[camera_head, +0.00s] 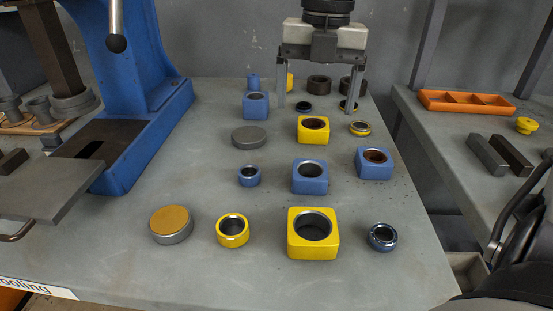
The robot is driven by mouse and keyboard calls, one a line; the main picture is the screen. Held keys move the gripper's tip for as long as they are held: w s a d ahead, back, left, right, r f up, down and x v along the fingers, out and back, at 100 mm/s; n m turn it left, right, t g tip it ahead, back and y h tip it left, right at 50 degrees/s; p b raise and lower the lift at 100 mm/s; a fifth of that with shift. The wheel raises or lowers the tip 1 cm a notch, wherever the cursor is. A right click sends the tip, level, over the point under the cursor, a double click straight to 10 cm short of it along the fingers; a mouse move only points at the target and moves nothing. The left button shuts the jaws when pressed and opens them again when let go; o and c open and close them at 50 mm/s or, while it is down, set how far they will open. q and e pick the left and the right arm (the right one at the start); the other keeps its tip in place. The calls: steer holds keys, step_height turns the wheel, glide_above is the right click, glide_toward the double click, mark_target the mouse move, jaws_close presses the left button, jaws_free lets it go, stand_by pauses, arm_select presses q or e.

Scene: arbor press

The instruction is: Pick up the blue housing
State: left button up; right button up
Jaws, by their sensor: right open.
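Three square blue housings with round bores stand upright on the grey table. One blue housing (256,108) is at the back left of the parts, one (309,181) is near the middle, and one (374,167) is to its right with a brown-looking bore. My right gripper (316,106) hangs pointing down over the back of the table, its two fingers wide apart and nothing held between them. Its fingers show to the right of the back-left housing and behind the other two. My left gripper is not in view.
Yellow housings (313,251) (313,134), a yellow ring (233,238), a small blue bushing (249,177), a dark blue ring (382,240) and round discs (171,232) (249,138) stand around. A blue press (130,80) is at left. An orange tray (480,103) lies on the right table.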

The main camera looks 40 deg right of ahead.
glide_above(310, 169)
steer(key=s+a, duration=0.2)
step_height(310, 169, down, 9)
steer(key=shift+d+f, duration=0.1)
steer(key=shift+d, duration=0.05)
steer(key=shift+w+f, duration=0.1)
steer(key=shift+f, duration=2.95)
steer(key=shift+c, duration=0.3)
steer(key=c, duration=1.1)
steer(key=shift+r, duration=0.1)
